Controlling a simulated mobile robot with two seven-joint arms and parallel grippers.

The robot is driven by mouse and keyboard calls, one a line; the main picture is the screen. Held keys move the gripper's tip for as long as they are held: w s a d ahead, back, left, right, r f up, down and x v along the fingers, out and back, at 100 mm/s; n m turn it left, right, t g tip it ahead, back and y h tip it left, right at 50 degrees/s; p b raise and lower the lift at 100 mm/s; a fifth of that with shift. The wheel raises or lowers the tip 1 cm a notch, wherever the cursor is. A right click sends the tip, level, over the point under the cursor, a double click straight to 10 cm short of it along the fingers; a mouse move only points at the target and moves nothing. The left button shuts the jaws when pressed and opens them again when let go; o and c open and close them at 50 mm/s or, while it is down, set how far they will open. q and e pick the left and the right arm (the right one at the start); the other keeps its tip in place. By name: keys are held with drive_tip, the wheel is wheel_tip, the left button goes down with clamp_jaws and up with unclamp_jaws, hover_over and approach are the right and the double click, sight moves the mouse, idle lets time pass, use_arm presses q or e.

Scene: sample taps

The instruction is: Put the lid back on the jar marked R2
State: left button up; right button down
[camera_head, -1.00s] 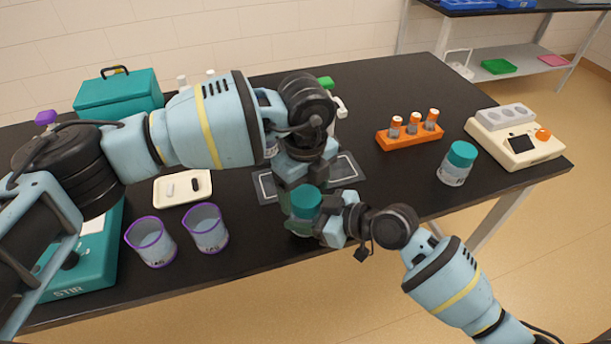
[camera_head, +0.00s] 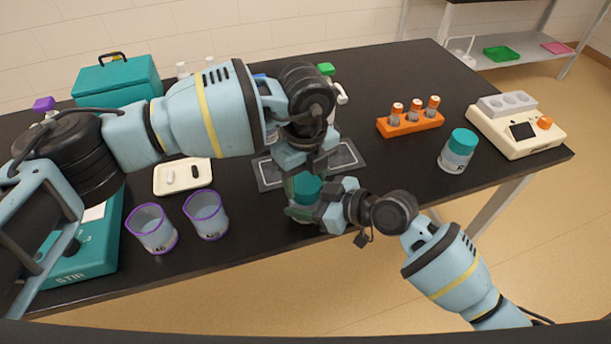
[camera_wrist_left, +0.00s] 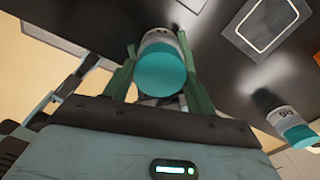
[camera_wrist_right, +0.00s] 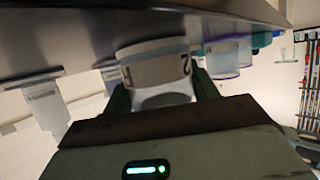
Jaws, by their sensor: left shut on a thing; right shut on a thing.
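The jar marked R2 (camera_wrist_right: 155,68) stands near the front edge of the bench, its white label facing the right wrist camera. My right gripper (camera_head: 322,208) is shut on this jar from the right side. The teal lid (camera_wrist_left: 163,72) is between the fingers of my left gripper (camera_head: 304,174), which is shut on it from above. In the head view the lid (camera_head: 307,188) is directly over the jar. The fingers hide the seam, so I cannot tell whether the lid sits fully on the rim.
A second jar with a teal lid (camera_head: 458,150) stands to the right. Two purple-rimmed beakers (camera_head: 206,215) and a small tray (camera_head: 183,177) stand left. A dark mat (camera_head: 345,157) lies behind the jar.

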use_arm(q)
drive_tip(key=shift+m, duration=1.1)
drive_tip(key=o, duration=1.1)
drive_tip(key=shift+r, duration=0.1)
drive_tip(key=shift+r, duration=2.2)
